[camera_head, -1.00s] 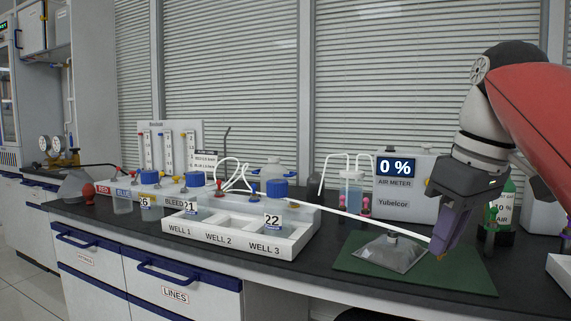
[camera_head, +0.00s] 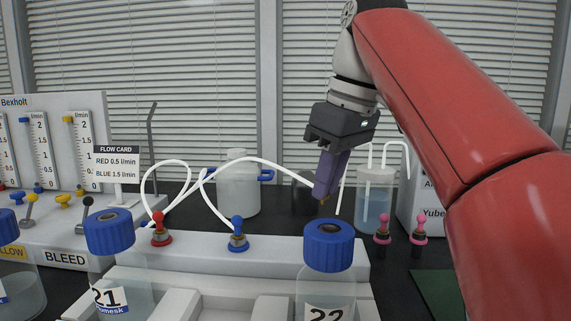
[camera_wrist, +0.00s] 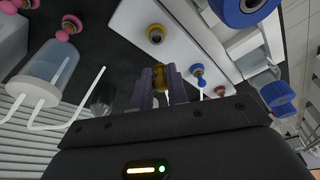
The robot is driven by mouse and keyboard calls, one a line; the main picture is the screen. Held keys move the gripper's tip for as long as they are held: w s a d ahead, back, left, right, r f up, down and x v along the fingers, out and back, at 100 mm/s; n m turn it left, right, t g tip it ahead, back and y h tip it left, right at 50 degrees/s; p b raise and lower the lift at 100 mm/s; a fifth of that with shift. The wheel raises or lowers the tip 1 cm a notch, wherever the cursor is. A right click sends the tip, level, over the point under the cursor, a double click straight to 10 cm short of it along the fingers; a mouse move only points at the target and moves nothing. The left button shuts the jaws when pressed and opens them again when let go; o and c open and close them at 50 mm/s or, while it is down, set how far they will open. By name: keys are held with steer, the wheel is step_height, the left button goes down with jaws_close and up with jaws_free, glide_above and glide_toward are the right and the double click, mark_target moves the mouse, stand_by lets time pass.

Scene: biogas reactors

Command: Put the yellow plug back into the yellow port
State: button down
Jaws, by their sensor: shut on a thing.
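My gripper (camera_head: 323,198) is shut on the yellow plug, with only a small yellow tip showing below the fingers in the head view. In the wrist view, the yellow plug (camera_wrist: 160,77) sits between the purple fingers. A white tube runs from the left to the gripper. The yellow port (camera_wrist: 155,34), a yellow ring with a dark hole, is on the white well block, apart from the plug. In the head view I cannot see this port; the capped bottle 22 (camera_head: 328,286) may hide it. My gripper hangs above and behind that bottle.
Red (camera_head: 160,232) and blue (camera_head: 238,238) plugs with white tubes stand in the block's top. Bottle 21 (camera_head: 118,262) stands left. Behind are a white jug (camera_head: 239,188) and a water vessel (camera_head: 374,199). Two pink-topped fittings (camera_head: 383,228) stand right of the block.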

steer(key=shift+w+a+f, duration=0.1)
steer(key=shift+w+a, duration=0.05)
steer(key=shift+f, duration=0.6)
steer(key=shift+f+b, duration=0.9)
steer(key=shift+f, duration=0.9)
steer(key=shift+d, duration=0.25)
steer(key=shift+f+b, duration=0.35)
steer(key=shift+f, duration=0.55)
steer(key=c, duration=1.3)
jaws_free()
